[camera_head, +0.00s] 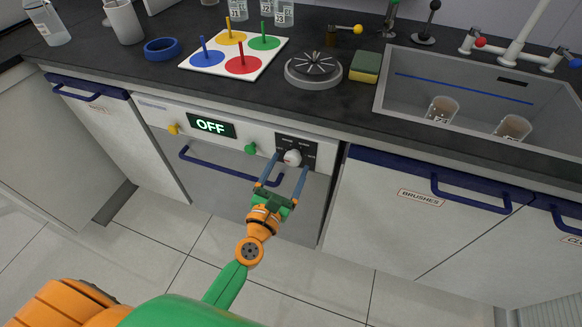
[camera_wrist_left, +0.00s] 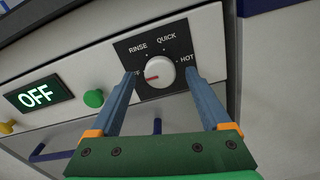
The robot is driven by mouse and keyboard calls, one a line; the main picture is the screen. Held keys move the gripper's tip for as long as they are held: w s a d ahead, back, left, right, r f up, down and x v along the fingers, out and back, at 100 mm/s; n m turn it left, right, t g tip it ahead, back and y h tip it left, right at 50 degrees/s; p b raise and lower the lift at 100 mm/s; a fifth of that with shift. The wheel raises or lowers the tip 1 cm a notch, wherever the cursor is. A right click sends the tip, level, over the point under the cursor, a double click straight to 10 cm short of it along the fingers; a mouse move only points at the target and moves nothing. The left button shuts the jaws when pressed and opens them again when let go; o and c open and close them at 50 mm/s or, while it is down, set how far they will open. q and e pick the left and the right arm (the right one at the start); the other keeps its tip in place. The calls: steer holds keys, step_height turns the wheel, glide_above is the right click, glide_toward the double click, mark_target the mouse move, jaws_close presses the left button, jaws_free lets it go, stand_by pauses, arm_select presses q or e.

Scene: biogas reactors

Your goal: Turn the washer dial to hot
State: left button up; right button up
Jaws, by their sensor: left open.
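The washer (camera_head: 240,165) is under the counter, with a blue door handle and a green display (camera_head: 211,126) reading OFF. Its white dial (camera_head: 292,158) sits on a black panel at the right. In the left wrist view the dial (camera_wrist_left: 158,72) has a red pointer turned left, and the labels RINSE, QUICK and HOT (camera_wrist_left: 187,60) show; a label at the left is partly hidden by a finger. My left gripper (camera_head: 282,169) is open, its blue fingers on either side of the dial; contact cannot be told. My right gripper is not in view.
A yellow knob (camera_head: 173,128) and a green knob (camera_head: 250,149) stick out left of the dial. The blue washer handle (camera_head: 228,172) lies close to the left finger. A cupboard marked BRUSHES (camera_head: 400,215) is at the right. The sink (camera_head: 480,90) holds beakers.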

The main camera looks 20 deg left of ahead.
arm_select(q)
steer(key=shift+w, duration=0.5)
steer(key=shift+c, duration=0.2)
jaws_close()
